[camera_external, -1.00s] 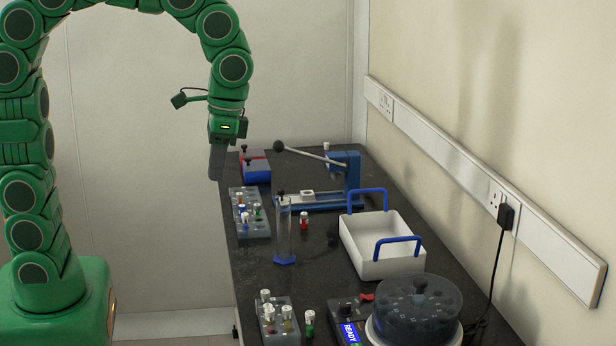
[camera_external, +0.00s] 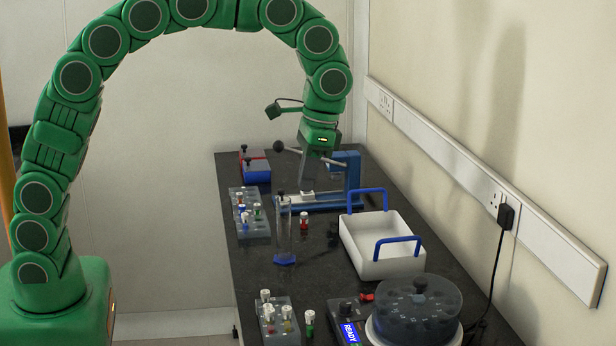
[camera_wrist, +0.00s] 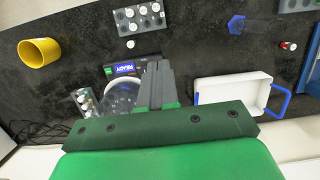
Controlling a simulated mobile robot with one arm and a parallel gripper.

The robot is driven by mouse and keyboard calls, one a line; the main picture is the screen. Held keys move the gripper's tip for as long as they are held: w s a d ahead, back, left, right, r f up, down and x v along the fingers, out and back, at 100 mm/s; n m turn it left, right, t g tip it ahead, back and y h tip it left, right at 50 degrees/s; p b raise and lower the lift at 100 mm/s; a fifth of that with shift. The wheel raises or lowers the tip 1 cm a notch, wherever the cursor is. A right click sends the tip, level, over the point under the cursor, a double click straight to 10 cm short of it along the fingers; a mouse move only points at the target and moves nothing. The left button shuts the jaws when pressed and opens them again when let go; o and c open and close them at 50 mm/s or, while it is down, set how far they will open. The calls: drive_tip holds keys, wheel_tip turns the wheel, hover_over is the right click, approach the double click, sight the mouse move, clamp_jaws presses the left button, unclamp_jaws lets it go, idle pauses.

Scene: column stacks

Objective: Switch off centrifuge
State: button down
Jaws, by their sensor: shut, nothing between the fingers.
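The centrifuge (camera_external: 418,318) stands at the near right of the bench in the external view, with a clear dark lid and a black knob on top. Its front panel has a lit blue READY display (camera_external: 350,332), a black dial (camera_external: 346,308) and a small red switch (camera_external: 367,297). In the wrist view the READY display (camera_wrist: 125,69) is lit, and my fingers partly cover the centrifuge (camera_wrist: 120,95); I cannot make out the red switch there. My gripper (camera_external: 307,186) is shut and empty at the far part of the bench, well away from the centrifuge.
A blue lever press (camera_external: 345,180) stands by my gripper. A white tray with blue handles (camera_external: 382,262) lies between it and the centrifuge. A blue-footed cylinder (camera_external: 284,235) and vial racks (camera_external: 249,213) stand left. A yellow cup (camera_wrist: 38,52) shows in the wrist view.

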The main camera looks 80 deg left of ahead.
hover_over(364, 291)
drive_tip(key=w, duration=0.3)
drive_tip(key=w+x, duration=0.2)
drive_tip(key=x, duration=0.7)
drive_tip(key=shift+w+f, duration=0.3)
drive_tip(key=shift+f, duration=0.5)
drive_tip(key=shift+f, duration=0.15)
drive_tip(key=x, duration=1.3)
drive_tip(key=shift+s+f, duration=0.2)
drive_tip(key=shift+f, duration=0.15)
